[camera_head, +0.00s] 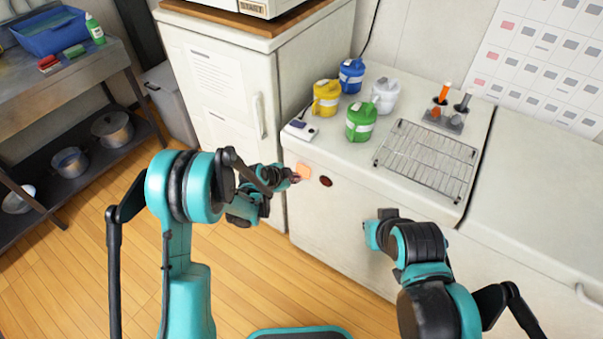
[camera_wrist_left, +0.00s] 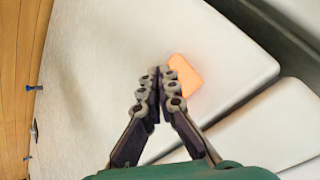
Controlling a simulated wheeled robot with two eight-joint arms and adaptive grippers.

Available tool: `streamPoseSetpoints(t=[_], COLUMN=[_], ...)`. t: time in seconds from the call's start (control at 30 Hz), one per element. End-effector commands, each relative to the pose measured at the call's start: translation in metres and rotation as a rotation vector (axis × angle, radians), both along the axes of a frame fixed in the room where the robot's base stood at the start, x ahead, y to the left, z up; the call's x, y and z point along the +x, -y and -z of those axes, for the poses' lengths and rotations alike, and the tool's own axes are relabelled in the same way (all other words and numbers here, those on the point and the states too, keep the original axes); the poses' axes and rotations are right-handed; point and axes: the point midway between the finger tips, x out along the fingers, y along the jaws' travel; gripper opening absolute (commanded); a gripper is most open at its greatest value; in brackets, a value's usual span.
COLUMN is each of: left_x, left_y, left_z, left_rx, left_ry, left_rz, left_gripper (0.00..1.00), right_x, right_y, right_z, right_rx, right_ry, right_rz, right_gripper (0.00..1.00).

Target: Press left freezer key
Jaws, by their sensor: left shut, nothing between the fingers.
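On the front of the white freezer (camera_head: 345,225), near its top left corner, is a flat orange square key (camera_head: 305,171). A dark red round spot (camera_head: 326,181) lies just to its right. My left gripper (camera_head: 295,178) is shut and empty, with its fingertips at the left edge of the orange key. In the left wrist view the shut fingertips (camera_wrist_left: 165,76) overlap the lower left edge of the orange key (camera_wrist_left: 186,74). I cannot tell whether they touch it. My right gripper (camera_head: 374,232) is low in front of the freezer, its fingers not clear.
On the freezer top stand yellow (camera_head: 326,98), blue (camera_head: 351,75), white (camera_head: 385,95) and green (camera_head: 361,123) jugs, beside a wire rack (camera_head: 427,160). A tall white cabinet (camera_head: 222,85) stands to the left. The wooden floor (camera_head: 255,285) looks clear.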

Motion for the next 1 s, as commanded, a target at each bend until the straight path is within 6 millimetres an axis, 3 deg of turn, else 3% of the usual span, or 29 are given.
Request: streamPoseSetpoints(t=[1.0], left_x=[0.0078], left_y=[0.0058], left_z=[-0.0002], left_rx=[0.0], left_ry=[0.0], left_rz=[0.0], left_gripper=[0.0], right_x=[0.0], right_y=[0.0], right_z=[0.0032], right_rx=[0.0], right_ry=[0.0], right_rz=[0.0], right_gripper=[0.0])
